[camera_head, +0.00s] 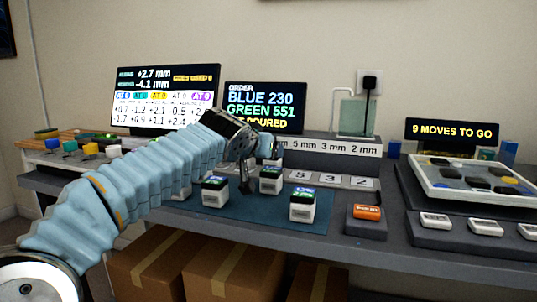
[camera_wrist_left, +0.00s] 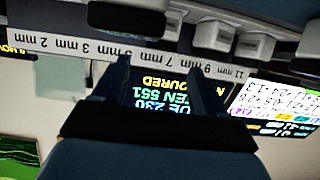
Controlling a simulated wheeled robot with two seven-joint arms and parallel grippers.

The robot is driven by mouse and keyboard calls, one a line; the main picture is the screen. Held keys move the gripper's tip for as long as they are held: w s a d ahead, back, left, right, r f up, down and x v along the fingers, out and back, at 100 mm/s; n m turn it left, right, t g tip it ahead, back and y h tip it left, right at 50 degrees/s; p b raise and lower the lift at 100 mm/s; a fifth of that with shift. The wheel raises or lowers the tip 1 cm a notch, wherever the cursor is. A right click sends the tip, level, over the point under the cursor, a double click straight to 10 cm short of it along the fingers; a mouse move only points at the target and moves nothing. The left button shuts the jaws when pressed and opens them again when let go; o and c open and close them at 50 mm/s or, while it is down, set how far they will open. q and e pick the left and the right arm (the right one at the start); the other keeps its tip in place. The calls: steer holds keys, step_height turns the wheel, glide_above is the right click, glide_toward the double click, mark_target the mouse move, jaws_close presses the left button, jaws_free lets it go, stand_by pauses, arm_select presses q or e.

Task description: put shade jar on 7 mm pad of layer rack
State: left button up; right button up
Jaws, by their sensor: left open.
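Several white jars with dark tops and small lit labels stand on the blue mat (camera_head: 250,217): one at left (camera_head: 215,193), one in the middle (camera_head: 270,180) and one at front right (camera_head: 303,207). I cannot tell which is the shade jar. My left gripper (camera_head: 246,180) is open and empty, among the left and middle jars in the picture. In the left wrist view its spread fingers (camera_wrist_left: 163,75) frame only the background screen. The layer rack's label strip (camera_head: 335,147) shows 5, 3 and 2 mm; its 7 mm part is hidden behind my gripper. The upside-down strip (camera_wrist_left: 75,46) crosses the left wrist view.
An order screen (camera_head: 265,107) and a data screen (camera_head: 165,95) stand behind. A pale tray (camera_head: 475,183) with dark pieces fills the right side. Cardboard boxes (camera_head: 235,268) stand under the table.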

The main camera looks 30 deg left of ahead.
arm_select(q)
steer(key=v, duration=0.5)
steer(key=shift+s+d+r, duration=0.1)
steer(key=shift+s+r, duration=0.05)
steer(key=shift+s, duration=0.2)
